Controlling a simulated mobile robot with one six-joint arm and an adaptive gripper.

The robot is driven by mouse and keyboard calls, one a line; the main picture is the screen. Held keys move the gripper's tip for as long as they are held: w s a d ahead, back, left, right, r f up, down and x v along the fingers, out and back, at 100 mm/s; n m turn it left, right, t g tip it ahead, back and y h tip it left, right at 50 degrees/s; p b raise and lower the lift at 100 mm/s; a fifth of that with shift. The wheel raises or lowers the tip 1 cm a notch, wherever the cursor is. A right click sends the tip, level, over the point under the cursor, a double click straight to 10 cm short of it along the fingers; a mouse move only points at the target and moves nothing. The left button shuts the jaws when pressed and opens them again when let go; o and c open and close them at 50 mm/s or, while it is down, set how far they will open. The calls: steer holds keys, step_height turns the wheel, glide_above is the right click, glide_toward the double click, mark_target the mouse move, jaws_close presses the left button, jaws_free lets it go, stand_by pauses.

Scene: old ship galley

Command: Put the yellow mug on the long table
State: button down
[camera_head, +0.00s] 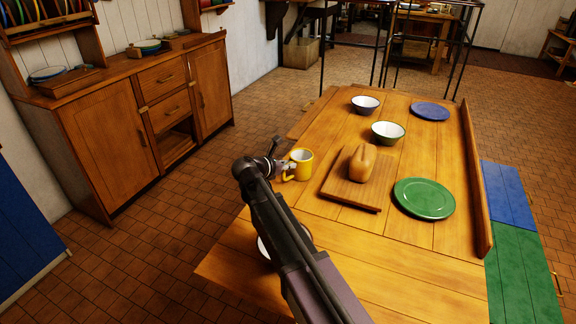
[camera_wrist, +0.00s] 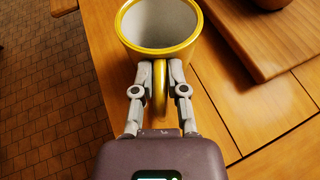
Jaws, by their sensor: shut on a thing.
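The yellow mug (camera_head: 301,160) is upright with a pale inside, at the left edge of the long table (camera_head: 320,210). In the wrist view the mug (camera_wrist: 131,50) fills the top middle, with its handle towards me. My gripper (camera_head: 287,169) is shut on the mug's handle, with one finger on each side of it, as the wrist view of my gripper (camera_wrist: 160,76) shows. The mug's base is hidden in the wrist view. I cannot tell whether it touches the tabletop or hangs just above it.
A cutting board (camera_head: 343,193) with a bread loaf (camera_head: 363,163) lies right of the mug. A white dish is partly hidden behind my arm. A wooden cabinet (camera_head: 105,140) stands left.

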steer(key=c, duration=0.7)
jaws_free()
steer(key=shift+f, duration=0.1)
steer(key=shift+r, duration=0.2)
steer(key=p+v, duration=0.4)
steer(key=v, duration=0.8)
steer(key=shift+p, duration=0.4)
